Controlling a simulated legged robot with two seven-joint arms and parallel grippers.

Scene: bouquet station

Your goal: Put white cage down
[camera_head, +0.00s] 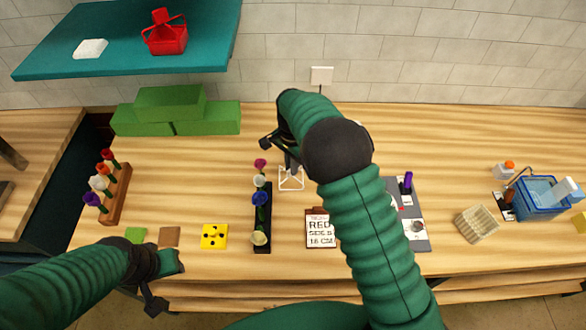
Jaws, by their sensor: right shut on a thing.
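The white cage (291,181) is a small white wire frame at the middle of the wooden table, just right of the dark flower rack. My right gripper (290,162) reaches over from the right and is shut on the top of the cage. The cage looks upright; I cannot tell whether its base touches the table. My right forearm and wrist hide the area right of it. My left gripper (158,288) is low at the left, over the table's front edge, apart from the cage; its jaws do not show clearly.
A dark rack (263,245) of flowers stands close left of the cage. A wicker basket (477,223) and blue bin (540,205) stand far right. Green blocks (177,118) stand behind left.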

